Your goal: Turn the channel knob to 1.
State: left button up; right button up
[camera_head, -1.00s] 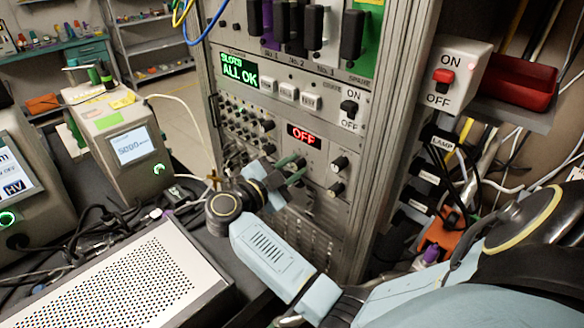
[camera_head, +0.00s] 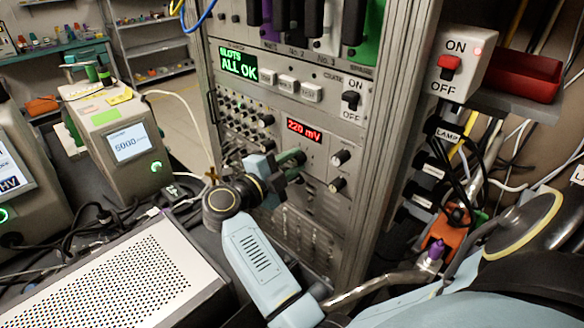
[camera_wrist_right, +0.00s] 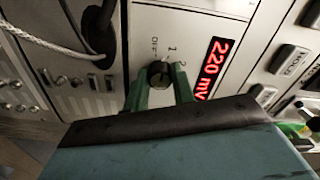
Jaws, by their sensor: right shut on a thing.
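The channel knob (camera_wrist_right: 157,68) is a dark round knob on the rack's light panel in the right wrist view, with the labels OFF, 1 and 2 around it. My right gripper (camera_wrist_right: 160,84) is shut on it, with a green finger on each side. I cannot make out exactly where its pointer aims. The red display (camera_wrist_right: 211,68) beside it reads 220 mV; it also shows in the head view (camera_head: 304,131). In the head view my right gripper (camera_head: 295,166) reaches the panel below this display, and the knob is hidden behind the fingers. My left gripper is out of view.
Two black knobs (camera_head: 340,158) sit right of the display. A black ON/OFF switch (camera_head: 351,100) is above, and a red ON/OFF lamp switch (camera_head: 450,67) at the right. A grey cable (camera_wrist_right: 50,40) hangs close to the panel. A perforated box (camera_head: 120,275) is at the front left.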

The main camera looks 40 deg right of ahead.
jog(key=shift+m+b, duration=0.9)
jog(key=shift+m, duration=0.6)
jog(key=o, duration=1)
jog(key=shift+r, duration=0.1)
